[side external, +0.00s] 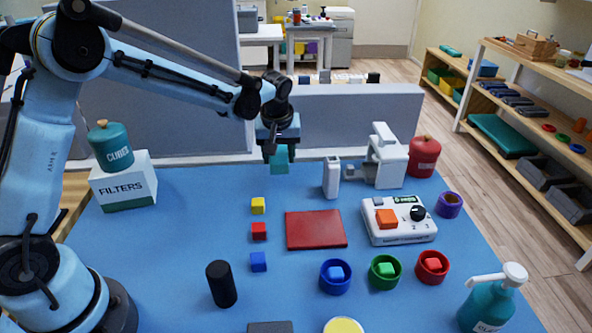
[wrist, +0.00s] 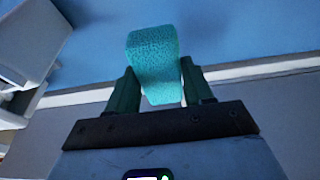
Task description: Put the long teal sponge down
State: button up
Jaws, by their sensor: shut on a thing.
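The long teal sponge (wrist: 153,60) is between the two fingers of my gripper (wrist: 153,92) in the wrist view, and it sticks out past the fingertips. My gripper is shut on it. In the side external view the sponge (side external: 280,160) hangs below my gripper (side external: 279,147), near the back edge of the blue table (side external: 190,235). It appears to be held above the table top, but the exact height is hard to tell.
A red mat (side external: 315,230) lies mid-table, with yellow (side external: 258,205), red (side external: 259,231) and blue (side external: 258,262) cubes to its left. A white device (side external: 388,160) stands right of my gripper, before a grey partition (side external: 350,118). Several coloured bowls (side external: 384,272) sit in front.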

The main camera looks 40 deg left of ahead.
aim_at(278, 179)
jog(key=shift+w+a+f, duration=0.2)
jog(key=shift+a+f, duration=0.2)
jog(key=shift+a, duration=0.05)
jog(key=shift+f, duration=1.9)
jog(key=o, duration=1)
jog(key=shift+f, duration=0.1)
